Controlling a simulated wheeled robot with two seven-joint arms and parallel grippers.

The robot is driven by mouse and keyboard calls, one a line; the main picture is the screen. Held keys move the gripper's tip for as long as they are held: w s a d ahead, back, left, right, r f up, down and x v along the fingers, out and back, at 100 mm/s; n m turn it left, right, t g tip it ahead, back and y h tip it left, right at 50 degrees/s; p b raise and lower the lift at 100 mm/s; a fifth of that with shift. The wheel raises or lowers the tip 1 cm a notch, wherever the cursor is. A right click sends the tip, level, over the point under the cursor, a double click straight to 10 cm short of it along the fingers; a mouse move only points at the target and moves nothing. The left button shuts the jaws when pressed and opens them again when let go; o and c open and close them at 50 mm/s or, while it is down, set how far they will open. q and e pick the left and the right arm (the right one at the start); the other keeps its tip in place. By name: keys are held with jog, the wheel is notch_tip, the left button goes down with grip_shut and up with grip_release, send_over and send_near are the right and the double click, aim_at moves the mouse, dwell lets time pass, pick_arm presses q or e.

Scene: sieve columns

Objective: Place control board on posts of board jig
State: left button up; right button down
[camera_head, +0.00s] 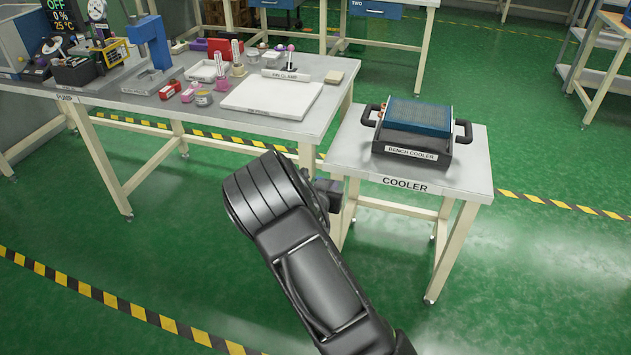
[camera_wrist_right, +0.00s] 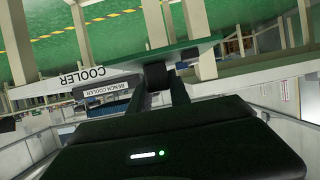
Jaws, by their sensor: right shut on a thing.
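My right gripper (camera_head: 329,193) shows only as a small dark part beyond my black wrist, in front of the cooler table's left side. My left gripper is not in view.
A bench cooler (camera_head: 413,142) with two handles and a blue finned top stands on the small cooler table (camera_head: 465,170). The long pump table (camera_head: 325,68) at left bears a white plate (camera_head: 270,97), a blue press (camera_head: 152,45) and small parts. Green floor is clear in front.

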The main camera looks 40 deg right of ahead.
pick_arm(q)
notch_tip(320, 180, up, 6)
jog(key=p, duration=0.5)
jog(key=shift+p, duration=0.35)
pick_arm(e)
jog(key=a+r+n+t+y, duration=0.1)
jog(key=a+r+n+y, duration=0.2)
jog(key=a, duration=0.7)
jog(key=a+r+n+t+y, duration=0.2)
jog(key=a+r+n+y, duration=0.2)
jog(key=a, duration=0.6)
jog(key=a+r+n+t+y, duration=0.2)
jog(key=a+r+n+y, duration=0.1)
jog(key=a, duration=0.8)
jog(key=shift+s+r+y, duration=0.25)
jog(key=shift+y, duration=0.15)
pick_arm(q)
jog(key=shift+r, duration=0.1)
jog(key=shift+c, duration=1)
pick_arm(e)
jog(key=shift+d, duration=0.1)
